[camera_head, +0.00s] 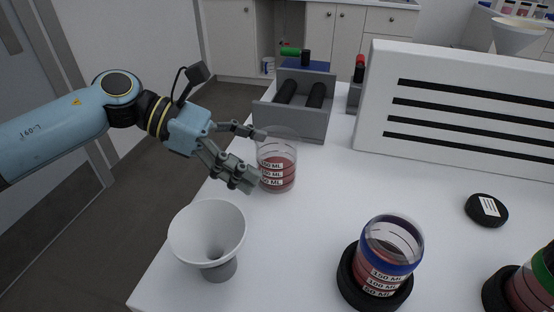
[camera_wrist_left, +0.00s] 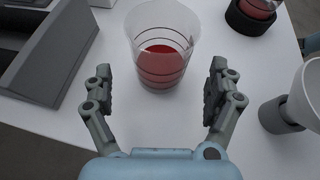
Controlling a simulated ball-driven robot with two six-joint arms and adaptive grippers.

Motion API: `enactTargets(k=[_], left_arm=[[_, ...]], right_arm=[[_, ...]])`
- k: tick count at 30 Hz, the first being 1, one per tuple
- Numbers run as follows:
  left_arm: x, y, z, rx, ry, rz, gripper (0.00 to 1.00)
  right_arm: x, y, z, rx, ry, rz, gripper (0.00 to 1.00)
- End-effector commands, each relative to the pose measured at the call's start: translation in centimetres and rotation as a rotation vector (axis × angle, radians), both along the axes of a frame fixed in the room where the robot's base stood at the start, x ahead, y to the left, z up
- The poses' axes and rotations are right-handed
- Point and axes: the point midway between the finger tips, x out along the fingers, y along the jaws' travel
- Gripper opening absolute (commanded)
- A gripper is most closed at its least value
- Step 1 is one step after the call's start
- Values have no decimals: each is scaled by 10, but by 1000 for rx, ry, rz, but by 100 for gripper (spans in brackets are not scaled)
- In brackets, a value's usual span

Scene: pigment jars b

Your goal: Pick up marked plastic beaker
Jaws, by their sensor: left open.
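A clear plastic beaker (camera_head: 277,165) with dark lines and white ML labels stands upright on the white table, holding red contents. My left gripper (camera_head: 259,158) is open at its near left side, its fingers reaching toward it. In the left wrist view the beaker (camera_wrist_left: 162,50) stands ahead of the open left gripper (camera_wrist_left: 165,92), roughly centred between the fingers and a little beyond the tips. I cannot tell whether a finger touches it. A second labelled beaker (camera_head: 386,262) with a blue band stands in a black round holder at the front. My right gripper is not in view.
A white funnel (camera_head: 207,232) stands on a grey base at front left. A grey tray (camera_head: 297,104) with black cylinders is behind the beaker. A white slotted panel (camera_head: 460,105), a black disc (camera_head: 486,209) and a green-banded beaker (camera_head: 540,285) are right. The middle table is clear.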

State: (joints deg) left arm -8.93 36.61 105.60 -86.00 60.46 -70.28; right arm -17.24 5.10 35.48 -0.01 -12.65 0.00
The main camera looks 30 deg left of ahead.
Motion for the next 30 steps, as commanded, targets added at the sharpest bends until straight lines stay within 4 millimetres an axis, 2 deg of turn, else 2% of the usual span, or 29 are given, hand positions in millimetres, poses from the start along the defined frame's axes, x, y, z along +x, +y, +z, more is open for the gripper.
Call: enactTargets(k=[9, 18, 30], left_arm=[[16, -35, -17, -6, 1, 3, 90], [17, -38, -20, -2, 1, 1, 90], [17, -38, -20, -1, 1, 2, 38]], right_arm=[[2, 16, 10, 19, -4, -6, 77], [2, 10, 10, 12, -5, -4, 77], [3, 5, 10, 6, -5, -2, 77]])
